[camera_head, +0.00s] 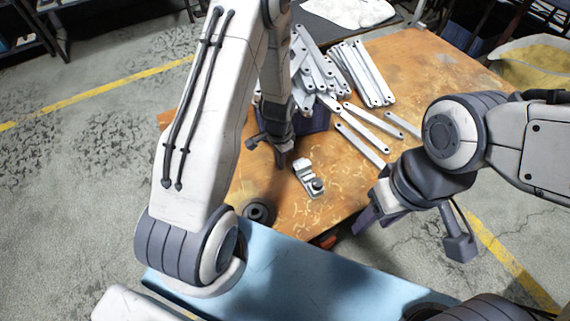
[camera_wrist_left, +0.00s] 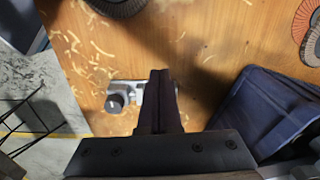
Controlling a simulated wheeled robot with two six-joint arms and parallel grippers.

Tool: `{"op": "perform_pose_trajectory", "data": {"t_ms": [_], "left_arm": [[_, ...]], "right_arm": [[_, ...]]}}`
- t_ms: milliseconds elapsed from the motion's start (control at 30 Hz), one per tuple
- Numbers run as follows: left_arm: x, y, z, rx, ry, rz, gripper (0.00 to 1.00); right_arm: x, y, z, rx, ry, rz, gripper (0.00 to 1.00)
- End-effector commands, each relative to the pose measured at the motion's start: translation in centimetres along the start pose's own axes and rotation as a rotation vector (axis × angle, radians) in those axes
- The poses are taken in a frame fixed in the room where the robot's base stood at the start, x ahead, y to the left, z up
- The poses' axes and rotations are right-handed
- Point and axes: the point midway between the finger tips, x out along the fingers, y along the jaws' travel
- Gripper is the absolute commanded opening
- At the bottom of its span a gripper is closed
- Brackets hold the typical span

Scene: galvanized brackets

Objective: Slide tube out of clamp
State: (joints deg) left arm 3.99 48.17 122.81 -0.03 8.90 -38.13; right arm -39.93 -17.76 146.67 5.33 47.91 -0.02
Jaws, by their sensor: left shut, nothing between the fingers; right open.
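A small silver clamp (camera_head: 304,172) with a dark knob lies on the wooden table, right of my left gripper in the head view. In the left wrist view the clamp's black knob (camera_wrist_left: 115,103) shows left of the fingers, which hide part of the clamp. I cannot make out a separate tube. My left gripper (camera_head: 281,162) points down over the table beside the clamp, shut and empty; its closed fingers (camera_wrist_left: 160,76) also show in the left wrist view. My right gripper (camera_head: 366,216) is open and empty, near the table's right front edge.
A dark blue bin (camera_head: 318,120) behind the left gripper holds several galvanized brackets; it also shows in the left wrist view (camera_wrist_left: 256,112). More brackets (camera_head: 362,146) lie loose right of it. A dark round disc (camera_head: 258,212) lies near the front left. The table's right back is clear.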

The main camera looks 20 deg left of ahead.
Motion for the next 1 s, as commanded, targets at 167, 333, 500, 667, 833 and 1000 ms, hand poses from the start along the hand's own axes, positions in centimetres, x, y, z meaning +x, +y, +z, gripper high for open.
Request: {"op": "perform_pose_trajectory", "data": {"t_ms": [167, 333, 500, 667, 833, 1000], "left_arm": [[4.2, 0.2, 0.1, 0.000, -0.005, 0.004, 0.00], [7.8, 0.1, 0.1, -0.001, -0.004, 0.003, 0.00], [8.1, 0.1, -2.2, 0.002, 0.002, -0.002, 0.00], [8.0, 0.1, -3.6, 0.000, -0.001, 0.001, 0.00], [8.0, 0.1, -4.0, -0.002, -0.001, 0.001, 0.00], [8.0, 0.1, -4.0, -0.002, -0.002, 0.001, 0.00]], "right_arm": [[1.2, 0.1, 0.1, 0.000, 0.000, 0.000, 0.50], [2.0, 0.1, 0.1, 0.000, 0.000, 0.000, 0.50], [2.2, 0.2, 0.1, 0.000, 0.000, 0.000, 0.50], [2.3, 0.2, 0.1, 0.000, 0.000, 0.000, 0.50], [2.4, 0.2, 0.1, 0.000, 0.000, 0.000, 0.50], [2.3, 0.2, 0.1, 0.000, 0.000, 0.000, 0.50]]}}
